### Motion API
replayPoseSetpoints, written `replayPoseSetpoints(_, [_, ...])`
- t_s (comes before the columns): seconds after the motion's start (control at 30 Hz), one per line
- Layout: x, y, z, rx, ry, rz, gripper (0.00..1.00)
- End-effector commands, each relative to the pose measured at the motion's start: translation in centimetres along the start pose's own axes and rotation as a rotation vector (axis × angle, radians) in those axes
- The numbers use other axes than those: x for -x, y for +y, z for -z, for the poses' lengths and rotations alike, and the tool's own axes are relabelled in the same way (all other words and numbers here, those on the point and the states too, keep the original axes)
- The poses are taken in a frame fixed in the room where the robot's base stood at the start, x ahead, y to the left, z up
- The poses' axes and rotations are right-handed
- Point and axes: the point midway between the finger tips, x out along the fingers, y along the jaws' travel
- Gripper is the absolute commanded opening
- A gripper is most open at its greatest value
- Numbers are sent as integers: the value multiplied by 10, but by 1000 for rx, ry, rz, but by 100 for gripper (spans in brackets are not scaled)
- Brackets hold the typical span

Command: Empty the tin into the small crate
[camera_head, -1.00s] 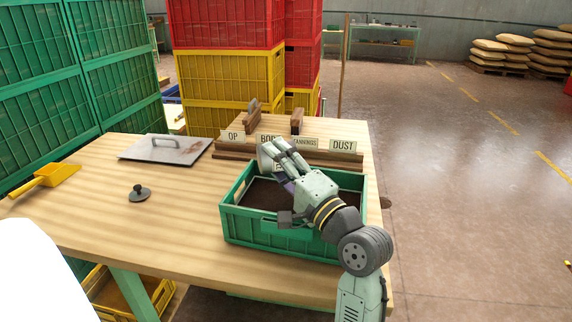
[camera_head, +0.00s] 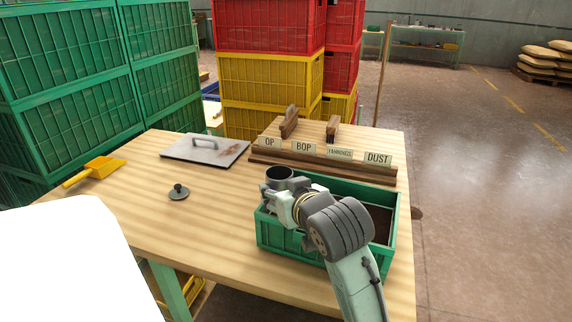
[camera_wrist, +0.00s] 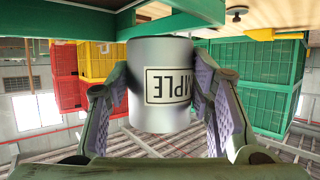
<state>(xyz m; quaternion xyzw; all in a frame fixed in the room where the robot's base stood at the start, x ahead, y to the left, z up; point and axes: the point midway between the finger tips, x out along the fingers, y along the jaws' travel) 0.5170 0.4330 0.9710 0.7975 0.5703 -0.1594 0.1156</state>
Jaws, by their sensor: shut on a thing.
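The tin (camera_head: 279,182) is a grey metal cylinder. In the head view it is upright, its round dark mouth facing up, over the back left corner of the small green crate (camera_head: 290,241). My gripper (camera_wrist: 160,82) is shut on the tin, with one finger on either side. In the wrist view the tin (camera_wrist: 152,108) shows an upside-down label, of which "MPLE" can be read. The inside of the tin is too dark to tell what it holds. Dark brown loose stuff (camera_head: 381,216) lies in the crate, partly hidden by my arm.
Behind the crate, a wooden rack (camera_head: 325,168) carries labels such as OP, BOP and DUST. A small dark lid (camera_head: 178,192), a yellow scoop (camera_head: 102,168) and a metal plate with a handle (camera_head: 205,151) lie to the left. The table's front left is clear.

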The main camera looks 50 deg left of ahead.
Motion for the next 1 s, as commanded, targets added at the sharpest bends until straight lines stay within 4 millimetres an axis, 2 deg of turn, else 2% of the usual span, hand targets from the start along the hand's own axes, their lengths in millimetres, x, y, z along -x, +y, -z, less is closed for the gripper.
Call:
replayPoseSetpoints(0.17, [2,0,5,-2,1,1,18])
replayPoseSetpoints(0.5, [16,0,38,-3,1,2,18])
replayPoseSetpoints(1.0, [15,0,37,-4,1,2,18])
